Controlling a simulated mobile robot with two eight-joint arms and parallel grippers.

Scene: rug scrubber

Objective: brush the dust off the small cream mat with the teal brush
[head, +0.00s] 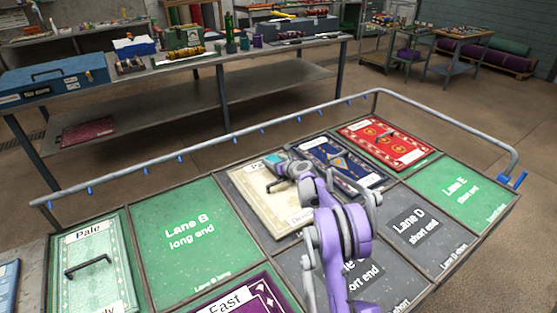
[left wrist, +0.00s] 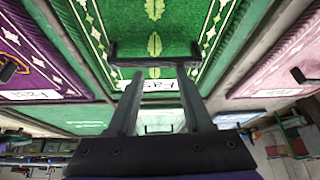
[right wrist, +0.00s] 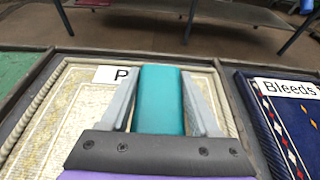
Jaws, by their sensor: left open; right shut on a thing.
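The small cream mat (head: 258,203) lies in a framed bay in the middle of the head view, partly hidden by my right arm. In the right wrist view the cream mat (right wrist: 52,120) shows a pale border and some greyish mottling; I cannot tell whether that is dust. My right gripper (head: 287,169) is shut on the teal brush (right wrist: 160,98), over the far part of the mat. The brush's bristles are hidden, so contact with the mat cannot be told. My left gripper (left wrist: 157,78) is open, above a green mat (left wrist: 155,20) with a dark handle.
A navy mat (head: 343,163) lies right of the cream one and a red mat (head: 385,143) beyond it. A green Lane B panel (head: 190,262) is free at left. A grey rail (head: 225,142) edges the table. A cluttered workbench (head: 215,70) stands behind.

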